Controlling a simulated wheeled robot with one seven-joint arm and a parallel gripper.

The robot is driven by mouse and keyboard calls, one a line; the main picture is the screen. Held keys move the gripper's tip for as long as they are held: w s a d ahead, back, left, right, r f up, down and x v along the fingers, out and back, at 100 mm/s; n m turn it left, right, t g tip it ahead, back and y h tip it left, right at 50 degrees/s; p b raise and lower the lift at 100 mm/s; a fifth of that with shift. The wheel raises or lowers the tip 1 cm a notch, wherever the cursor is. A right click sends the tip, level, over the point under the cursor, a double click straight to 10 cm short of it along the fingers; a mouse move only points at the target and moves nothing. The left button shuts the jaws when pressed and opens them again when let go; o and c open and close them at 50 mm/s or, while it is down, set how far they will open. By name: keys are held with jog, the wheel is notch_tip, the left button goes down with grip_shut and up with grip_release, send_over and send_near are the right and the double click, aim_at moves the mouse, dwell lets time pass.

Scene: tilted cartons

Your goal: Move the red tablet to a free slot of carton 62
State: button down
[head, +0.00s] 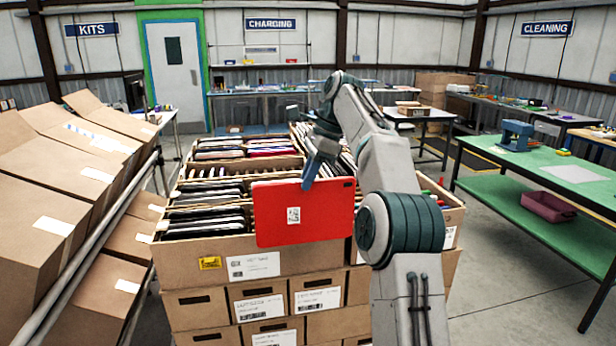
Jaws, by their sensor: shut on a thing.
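The red tablet (272,218) is upright in the air in front of the stacked open cartons, its flat face with a small white label toward me. My gripper (309,180) is shut on its upper edge. The front open carton (200,262) stands behind and below the tablet and holds a row of dark tablets on edge. It bears a yellow sticker and a white label too small to read. The tablet hides part of this carton and its right-hand neighbour. I cannot tell which carton is 62.
More open cartons with devices stand behind, on closed boxes (208,310). A sloped rack of brown cartons (50,200) is at left. A green bench (520,160) with a blue device and pink bin is at right. Grey floor between is free. My arm blocks the right carton.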

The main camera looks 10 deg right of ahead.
jog(key=shift+s+f, duration=0.15)
jog(key=shift+s, duration=0.1)
jog(key=shift+w+f+n, duration=0.15)
jog(key=shift+f+n, duration=0.25)
jog(key=shift+f, duration=0.3)
jog(key=s+f+n+g+h, duration=0.1)
jog(key=s+f+n, duration=0.3)
jog(key=f, duration=0.9)
jog(key=s+f+n+g+h, duration=0.2)
jog(key=s+f+n, duration=0.3)
jog(key=f, duration=0.8)
jog(key=s+f+n+g+h, duration=0.1)
jog(key=s+f+n, duration=0.4)
jog(key=f, duration=0.9)
jog(key=n, duration=0.3)
jog(key=shift+g, duration=0.3)
jog(key=shift+s, duration=0.15)
